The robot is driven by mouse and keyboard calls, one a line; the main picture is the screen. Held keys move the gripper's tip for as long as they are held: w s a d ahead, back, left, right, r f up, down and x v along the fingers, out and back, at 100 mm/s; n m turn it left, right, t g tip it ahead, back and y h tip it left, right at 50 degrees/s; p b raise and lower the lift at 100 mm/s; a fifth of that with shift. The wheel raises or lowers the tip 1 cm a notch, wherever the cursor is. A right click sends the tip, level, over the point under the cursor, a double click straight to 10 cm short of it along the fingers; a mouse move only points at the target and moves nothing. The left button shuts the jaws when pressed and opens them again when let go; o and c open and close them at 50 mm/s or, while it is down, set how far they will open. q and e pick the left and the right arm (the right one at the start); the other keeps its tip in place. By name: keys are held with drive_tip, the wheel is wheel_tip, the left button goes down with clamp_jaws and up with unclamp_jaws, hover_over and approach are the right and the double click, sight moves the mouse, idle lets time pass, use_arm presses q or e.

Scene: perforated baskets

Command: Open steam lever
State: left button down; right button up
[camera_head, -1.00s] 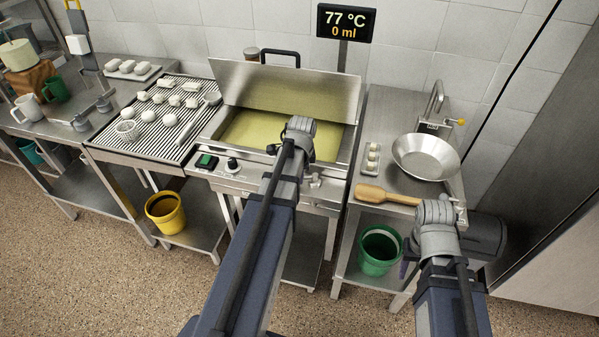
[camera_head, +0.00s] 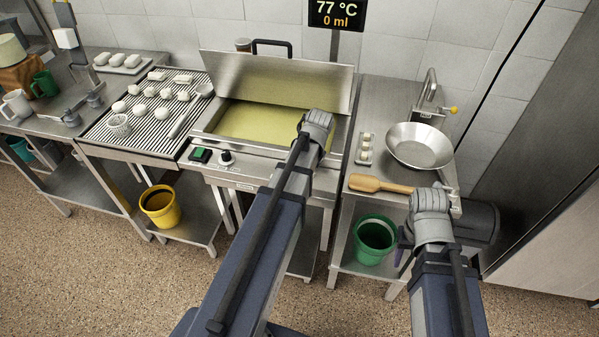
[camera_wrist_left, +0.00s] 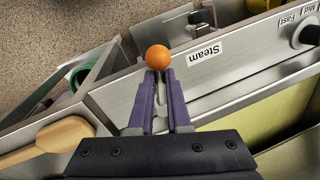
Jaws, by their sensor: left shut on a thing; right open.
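The steam lever ends in an orange ball knob (camera_wrist_left: 158,57). In the left wrist view it stands beside the "Steam" label (camera_wrist_left: 205,52) on the front panel of the steel cooker (camera_head: 262,176). My left gripper (camera_wrist_left: 156,78) has its purple fingers shut on the lever, right at the orange ball. In the head view my own left wrist hides these fingers and the lever. My right gripper (camera_head: 403,243) is open over the side table's front, mostly hidden behind its wrist, with a bit of purple finger showing.
The cooker's lid (camera_head: 275,82) is up, above a yellowish pan floor (camera_head: 255,122). A display (camera_head: 336,14) reads 77 °C and 0 ml. A wooden paddle (camera_head: 380,184) and metal bowl (camera_head: 419,147) lie on the right table, above a green bucket (camera_head: 375,240). A yellow bucket (camera_head: 160,206) is lower left.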

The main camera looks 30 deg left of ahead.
use_arm(q)
drive_tip(key=shift+w+d+n, duration=0.1)
drive_tip(key=shift+d+n, duration=0.2)
drive_tip(key=shift+n, duration=0.4)
drive_tip(key=shift+w+d+n, duration=0.1)
drive_tip(key=shift+d+n, duration=0.2)
drive_tip(key=shift+n, duration=0.4)
drive_tip(key=shift+g, duration=0.3)
drive_tip(key=c, duration=0.9)
unclamp_jaws()
drive_tip(key=shift+o, duration=0.2)
wheel_tip(320, 180, up, 8)
drive_tip(key=d+p, duration=0.1)
drive_tip(key=p, duration=0.6)
drive_tip(key=shift+w+d+f+p, duration=0.15)
drive_tip(key=shift+d+p, duration=0.15)
drive_tip(key=shift+p, duration=0.05)
